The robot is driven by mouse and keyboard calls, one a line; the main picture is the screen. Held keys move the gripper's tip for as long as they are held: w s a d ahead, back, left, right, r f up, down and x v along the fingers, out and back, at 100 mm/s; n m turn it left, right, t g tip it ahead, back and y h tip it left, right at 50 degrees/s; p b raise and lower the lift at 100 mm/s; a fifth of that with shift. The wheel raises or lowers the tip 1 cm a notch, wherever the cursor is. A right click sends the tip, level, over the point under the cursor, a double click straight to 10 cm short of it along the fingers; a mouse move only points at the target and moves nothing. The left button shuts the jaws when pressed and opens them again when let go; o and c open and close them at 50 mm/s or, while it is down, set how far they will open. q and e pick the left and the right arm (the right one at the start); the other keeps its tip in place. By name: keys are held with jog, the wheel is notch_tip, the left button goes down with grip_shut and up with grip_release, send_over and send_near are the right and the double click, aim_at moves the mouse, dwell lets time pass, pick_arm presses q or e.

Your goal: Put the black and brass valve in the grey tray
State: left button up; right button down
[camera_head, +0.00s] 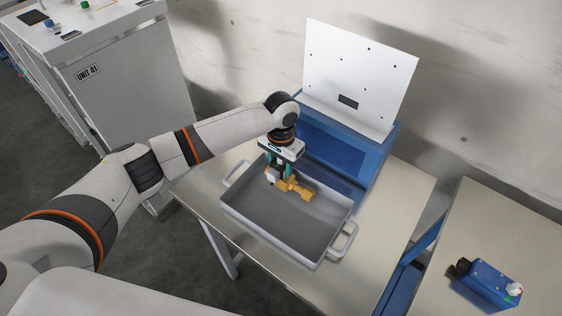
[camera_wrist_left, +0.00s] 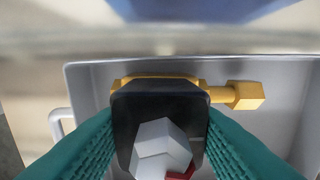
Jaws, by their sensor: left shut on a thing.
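The black and brass valve (camera_head: 293,187) is in my left gripper (camera_head: 279,176), over the back part of the grey tray (camera_head: 276,246). In the left wrist view the valve's black block (camera_wrist_left: 158,108) sits between the two teal fingers, with a grey hex knob on its near side. Its brass fitting (camera_wrist_left: 246,96) sticks out to the right. The tray's back wall shows behind it in that view. I cannot tell whether the valve touches the tray floor. My right gripper is not in view.
The tray stands on a beige table (camera_head: 404,217) in front of a blue dispenser (camera_head: 340,150) with a white back panel. A blue device (camera_head: 489,283) lies on a second table at the right. A white cabinet (camera_head: 130,85) stands at the back left. The tray's front part is empty.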

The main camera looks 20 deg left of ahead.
pick_arm(q)
jog(key=o, duration=1.4)
jog(key=shift+f, duration=0.1)
jog(key=shift+c, duration=0.2)
notch_tip(320, 180, up, 11)
jog(key=shift+b, duration=1.15)
jog(key=shift+r, duration=0.65)
